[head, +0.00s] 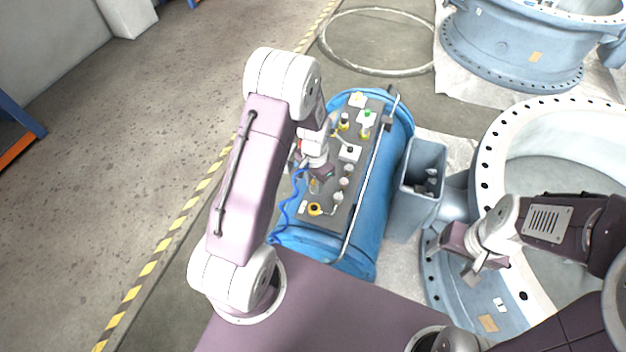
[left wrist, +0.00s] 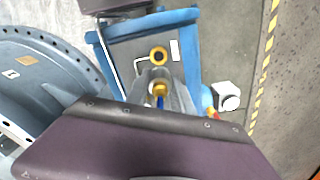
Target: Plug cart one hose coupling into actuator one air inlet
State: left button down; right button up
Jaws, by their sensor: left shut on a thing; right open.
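The cart (head: 395,190) is a blue tank with a dark grey top panel carrying gauges, knobs and fittings. My left gripper (head: 316,183) is over the left edge of this panel, toward its near end. In the left wrist view its fingers (left wrist: 160,95) are shut on a small brass hose coupling (left wrist: 160,87), with a bit of blue hose below it. The blue hose (head: 286,212) hangs in a curve down the cart's left side. My right gripper (head: 478,272) is open and empty over the pale blue valve flange at the right. I cannot make out an actuator air inlet.
A yellow-ringed black fitting (head: 315,209) sits near the panel's near end. A metal rail (head: 368,180) runs along the cart. A grey bin (head: 422,185) stands right of it. Large valve bodies (head: 520,45) fill the right. Open floor lies left.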

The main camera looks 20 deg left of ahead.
pick_arm(q)
jog(key=shift+s+d+f+b, duration=0.1)
jog(key=shift+f+b, duration=0.2)
jog(key=shift+f, duration=0.35)
jog(key=shift+s, duration=0.4)
jog(key=shift+w+f+b, duration=0.25)
jog(key=shift+f+b, duration=0.15)
jog(key=shift+b, duration=0.05)
notch_tip(320, 180, down, 6)
jog(key=b, duration=0.4)
jog(key=shift+s+r+b, duration=0.1)
jog(key=shift+r+b, duration=0.15)
jog(key=shift+b, duration=0.15)
jog(key=shift+f, duration=0.45)
pick_arm(e)
notch_tip(320, 180, down, 7)
jog(key=shift+s+f, duration=0.15)
jog(key=shift+s, duration=0.3)
pick_arm(q)
jog(key=shift+f, duration=0.2)
pick_arm(e)
jog(key=shift+r, duration=0.3)
pick_arm(q)
jog(key=shift+f+b, duration=0.45)
jog(key=shift+f, duration=0.6)
pick_arm(e)
jog(key=shift+f, duration=0.5)
